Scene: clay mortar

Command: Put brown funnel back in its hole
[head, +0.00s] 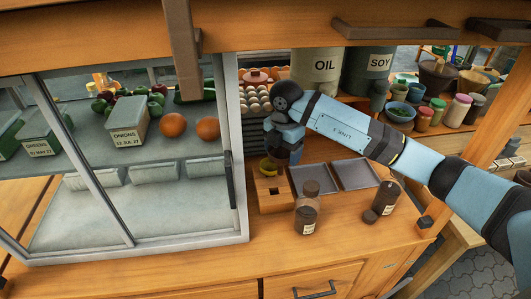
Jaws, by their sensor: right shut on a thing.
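My right gripper (277,160) reaches in from the right and points down at the rear of a small wooden block (274,206). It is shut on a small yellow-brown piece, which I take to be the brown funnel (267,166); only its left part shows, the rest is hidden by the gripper. The funnel is over the rear part of the block; I cannot tell whether it sits in a hole or is held just above. A dark square hole (274,190) shows in the front part of the block. My left gripper is not in view.
Right of the block are two grey trays (355,174) and two dark bottles (307,212). A glass cabinet (238,150) with vegetables stands close on the left. OIL (318,66) and SOY (372,75) containers stand behind. The front counter is mostly clear.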

